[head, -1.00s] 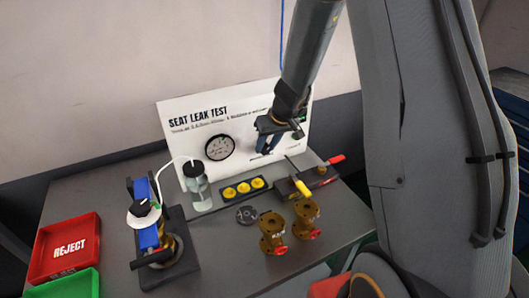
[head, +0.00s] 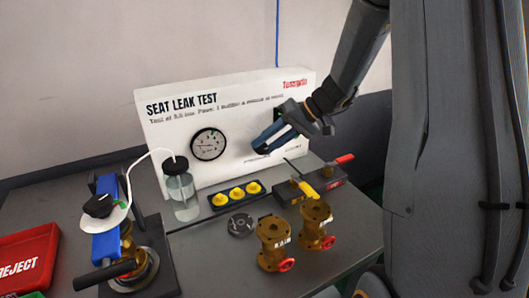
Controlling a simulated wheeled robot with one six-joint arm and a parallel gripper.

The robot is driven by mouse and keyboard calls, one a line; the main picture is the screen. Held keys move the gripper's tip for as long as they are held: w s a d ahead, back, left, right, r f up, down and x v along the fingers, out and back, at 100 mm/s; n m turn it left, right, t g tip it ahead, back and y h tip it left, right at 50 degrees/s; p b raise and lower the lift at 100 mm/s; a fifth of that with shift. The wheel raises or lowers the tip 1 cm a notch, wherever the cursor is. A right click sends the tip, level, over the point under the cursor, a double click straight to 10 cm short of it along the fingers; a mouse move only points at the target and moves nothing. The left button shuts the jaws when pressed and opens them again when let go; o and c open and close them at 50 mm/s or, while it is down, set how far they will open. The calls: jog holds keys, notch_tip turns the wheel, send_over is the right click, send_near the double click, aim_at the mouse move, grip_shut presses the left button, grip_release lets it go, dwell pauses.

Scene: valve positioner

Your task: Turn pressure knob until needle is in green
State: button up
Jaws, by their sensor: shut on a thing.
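The white test panel (head: 226,122) marked "SEAT LEAK TEST" stands at the back of the bench. Its round pressure gauge (head: 208,145) has a dark rim and a pale face with a small green mark near the upper right. The needle is too small to read. My gripper (head: 258,148) is at the panel face, right of the gauge, with its fingers pointing left and down toward the panel. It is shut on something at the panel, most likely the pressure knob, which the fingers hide.
Two brass valves (head: 275,240) are in front. A blue clamp fixture (head: 105,230) and red reject bin (head: 25,260) are left.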

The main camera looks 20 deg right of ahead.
jog(key=shift+d+f+m+y+b, duration=0.1)
jog(key=shift+f+m+y+b, duration=0.2)
jog(key=shift+y+b, duration=0.75)
jog(key=shift+d+f+m+y+b, duration=0.1)
jog(key=shift+f+m+y+b, duration=0.2)
jog(key=shift+y+b, duration=0.7)
jog(key=shift+d+f+m+y+b, duration=0.15)
jog(key=shift+m+y+b, duration=0.35)
jog(key=shift+y, duration=0.95)
jog(key=o, duration=1)
jog(key=shift+o, duration=0.2)
jog(key=b+v, duration=0.1)
jog(key=v, duration=0.6)
jog(key=shift+d, duration=0.25)
